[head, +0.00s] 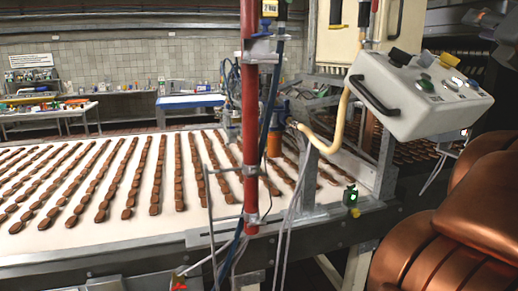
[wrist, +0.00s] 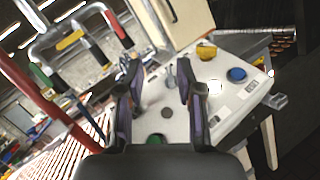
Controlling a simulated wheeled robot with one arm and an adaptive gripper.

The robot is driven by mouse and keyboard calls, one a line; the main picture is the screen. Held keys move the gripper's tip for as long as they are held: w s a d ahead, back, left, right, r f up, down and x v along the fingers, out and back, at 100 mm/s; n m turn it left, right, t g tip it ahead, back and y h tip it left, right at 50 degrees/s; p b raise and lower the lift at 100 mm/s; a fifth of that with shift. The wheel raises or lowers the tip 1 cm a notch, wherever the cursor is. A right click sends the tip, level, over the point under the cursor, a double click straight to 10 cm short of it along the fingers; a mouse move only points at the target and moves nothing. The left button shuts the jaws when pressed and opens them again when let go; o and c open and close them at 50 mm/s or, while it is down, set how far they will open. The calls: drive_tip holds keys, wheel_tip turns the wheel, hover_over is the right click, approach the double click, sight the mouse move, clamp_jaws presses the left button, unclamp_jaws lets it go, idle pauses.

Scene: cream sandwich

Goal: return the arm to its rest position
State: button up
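My gripper (wrist: 159,75) shows in the wrist view with its two dark fingers spread wide and nothing between them. Beyond and below the fingers is a light grey control box (wrist: 180,110) with several coloured buttons and switches. A green button (wrist: 155,139) on it is partly hidden by the gripper's body. In the head view the same control box (head: 405,105) hangs tilted at the upper right, with a black handle on its near side. Large copper-coloured parts of my arm fill the lower right of the head view. How near the fingertips are to the box is unclear.
A wide conveyor (head: 100,205) with rows of brown biscuits lies left and centre. A red upright pole (head: 251,120), thin metal rods and a yellow hose (head: 330,148) stand before the box. A metal frame edges the conveyor. Worktables (head: 60,108) stand at the back.

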drive_tip(key=s+d+f+m+g+h, duration=0.25)
drive_tip(key=d+m+h, duration=0.2)
drive_tip(key=m, duration=0.55)
drive_tip(key=s+d+f+m+g+h, duration=0.1)
drive_tip(key=d+f+m+g+h, duration=0.25)
drive_tip(key=m, duration=0.55)
drive_tip(key=a+f+m+g+y, duration=0.1)
drive_tip(key=a+f+m+g, duration=0.25)
drive_tip(key=f, duration=0.95)
drive_tip(key=a+f+m+g+y, duration=0.2)
drive_tip(key=f+m, duration=0.3)
drive_tip(key=f, duration=0.8)
drive_tip(key=s+a+f+g+y, duration=0.2)
drive_tip(key=s+a+f, duration=0.2)
drive_tip(key=a+f, duration=0.25)
drive_tip(key=s+a+f+m+g+y, duration=0.1)
drive_tip(key=s+a+f+g+y, duration=0.1)
drive_tip(key=s+a+f, duration=0.35)
drive_tip(key=s+a+f+g+y, duration=0.2)
drive_tip(key=a+f+g+y, duration=0.1)
drive_tip(key=a+f, duration=0.5)
drive_tip(key=s+a+f+g+y, duration=0.1)
drive_tip(key=s+a+f+g, duration=0.2)
drive_tip(key=s+a, duration=0.3)
drive_tip(key=s+f, duration=0.1)
drive_tip(key=s, duration=0.2)
drive_tip(key=shift+s+a+f+y, duration=0.25)
drive_tip(key=shift+s+y, duration=0.05)
drive_tip(key=shift+s, duration=0.05)
drive_tip(key=shift+g, duration=0.25)
